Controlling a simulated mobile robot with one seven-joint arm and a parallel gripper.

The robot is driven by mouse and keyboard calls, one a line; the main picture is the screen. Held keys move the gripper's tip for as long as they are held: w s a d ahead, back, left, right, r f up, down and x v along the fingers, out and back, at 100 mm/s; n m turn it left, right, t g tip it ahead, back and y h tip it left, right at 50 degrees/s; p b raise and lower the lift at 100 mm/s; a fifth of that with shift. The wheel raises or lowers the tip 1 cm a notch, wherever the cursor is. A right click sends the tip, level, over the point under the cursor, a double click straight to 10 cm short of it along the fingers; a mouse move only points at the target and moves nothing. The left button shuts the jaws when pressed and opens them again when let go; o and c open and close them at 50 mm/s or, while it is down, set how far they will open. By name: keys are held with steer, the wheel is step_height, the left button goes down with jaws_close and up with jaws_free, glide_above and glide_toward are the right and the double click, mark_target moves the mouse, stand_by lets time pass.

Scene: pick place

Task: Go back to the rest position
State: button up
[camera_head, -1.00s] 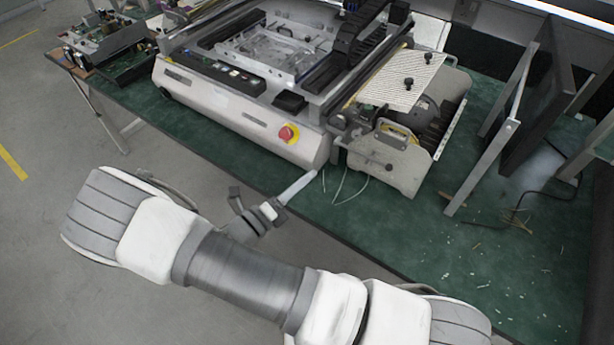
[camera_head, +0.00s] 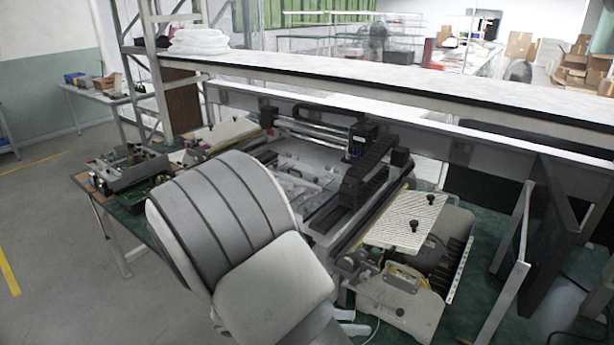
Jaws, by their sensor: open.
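My arm is large in the lower middle of the camera_head view, with a grey ribbed joint and a white link in front of the bench. Two short pale tips, apparently the fingers of my gripper (camera_head: 354,322), show just right of the white link at the bottom. They are apart with nothing seen between them. The rest of the gripper is hidden behind my arm. The printer-like machine (camera_head: 345,215) stands on the green bench just beyond, its front left part covered by my arm.
A side unit with a perforated plate (camera_head: 408,220) stands right of the machine. Dark panels in a metal frame (camera_head: 552,235) stand farther right. Circuit boards (camera_head: 130,175) lie on the left. A long white shelf (camera_head: 400,80) crosses behind. Floor at the left is clear.

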steer(key=s+d+r+m+t+y, duration=0.1)
steer(key=s+d+r+m+y, duration=0.1)
steer(key=s+r+m+y, duration=0.2)
steer(key=s+d+r+m+t+y, duration=0.1)
steer(key=s+r+m+y, duration=0.3)
steer(key=r+m, duration=0.5)
steer(key=s+d+r+m+y, duration=0.2)
steer(key=s+r+m+y, duration=0.2)
steer(key=r+m, duration=0.3)
steer(key=m+y, duration=0.1)
steer(key=m, duration=0.4)
steer(key=shift+s+d+r+m+t, duration=0.2)
steer(key=shift+d+m+t, duration=0.1)
steer(key=shift+d+t, duration=0.1)
